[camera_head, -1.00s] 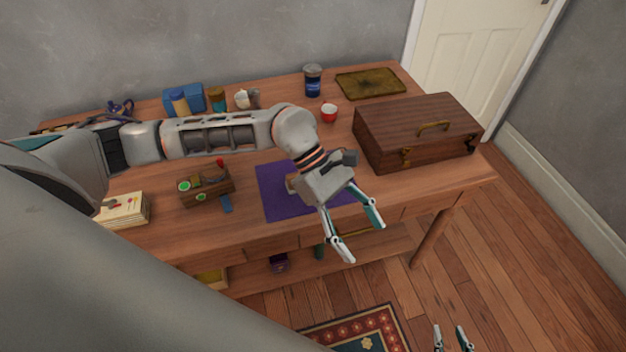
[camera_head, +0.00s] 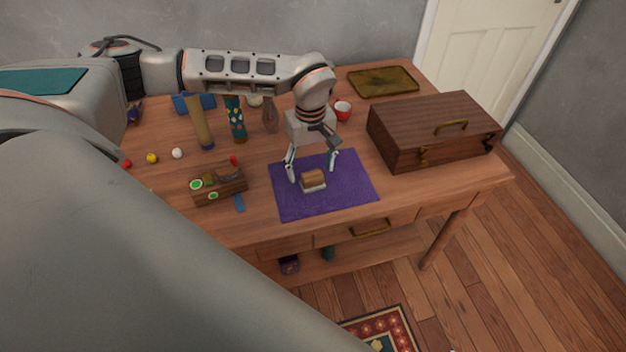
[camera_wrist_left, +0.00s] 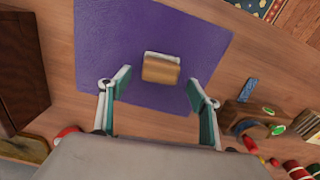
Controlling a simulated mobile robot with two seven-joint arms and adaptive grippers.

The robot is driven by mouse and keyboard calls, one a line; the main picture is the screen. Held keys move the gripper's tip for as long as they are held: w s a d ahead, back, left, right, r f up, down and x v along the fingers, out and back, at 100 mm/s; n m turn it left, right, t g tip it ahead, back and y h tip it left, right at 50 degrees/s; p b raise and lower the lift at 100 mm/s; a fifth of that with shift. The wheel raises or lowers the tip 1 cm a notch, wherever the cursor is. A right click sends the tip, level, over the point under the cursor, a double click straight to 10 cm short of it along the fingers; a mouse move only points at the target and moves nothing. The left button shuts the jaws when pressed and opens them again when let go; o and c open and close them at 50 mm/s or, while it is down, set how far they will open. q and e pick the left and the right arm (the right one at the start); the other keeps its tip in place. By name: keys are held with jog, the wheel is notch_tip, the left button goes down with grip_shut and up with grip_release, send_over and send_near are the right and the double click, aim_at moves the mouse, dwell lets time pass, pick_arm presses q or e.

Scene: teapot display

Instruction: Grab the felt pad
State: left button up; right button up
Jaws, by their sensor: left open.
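The felt pad, which I take to be the small block with a brown top and pale lower part (camera_head: 313,181), lies on a purple mat (camera_head: 350,192) on the wooden table. It also shows in the left wrist view (camera_wrist_left: 161,70), centred between the fingers. My left gripper (camera_head: 312,175) points down over the mat, open, with one finger to each side of the block. In the wrist view the fingers (camera_wrist_left: 157,82) are apart from the block and hold nothing. My right gripper is out of view.
A wooden chest (camera_head: 432,130) stands right of the mat, and a red cup (camera_head: 342,110) behind it. A small wooden holder with green discs (camera_head: 218,187) and a blue strip (camera_head: 239,203) are to the left.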

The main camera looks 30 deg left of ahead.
aim_at(311, 172)
pick_arm(q)
notch_tip(311, 172, down, 3)
jog(key=shift+f, duration=0.15)
jog(key=c, duration=1.2)
